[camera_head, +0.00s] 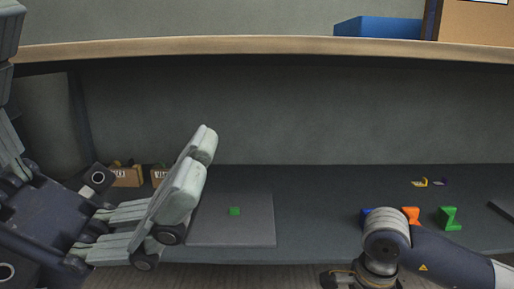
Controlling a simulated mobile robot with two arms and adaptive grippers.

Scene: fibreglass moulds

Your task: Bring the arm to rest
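My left gripper (105,85) is large at the left side of the head view. One finger rises along the left edge, and a pair of pale grey fingers reaches up toward the middle; they stand wide apart with nothing seen between them. My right arm (445,255) comes in from the lower right and bends down at a pale joint (386,225). Its wrist end (362,275) is cut by the bottom edge, so the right gripper is not seen. A small green block (234,211) lies on a grey square plate (262,232), just right of the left fingers.
An orange piece (411,215), a green piece (450,218) and a partly hidden blue piece (367,213) stand behind my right arm. Small yellow and purple bits (428,182) lie farther back. Labelled brown boxes (126,177) stand at back left. A shelf (270,45) spans above, bearing a blue bin (378,27).

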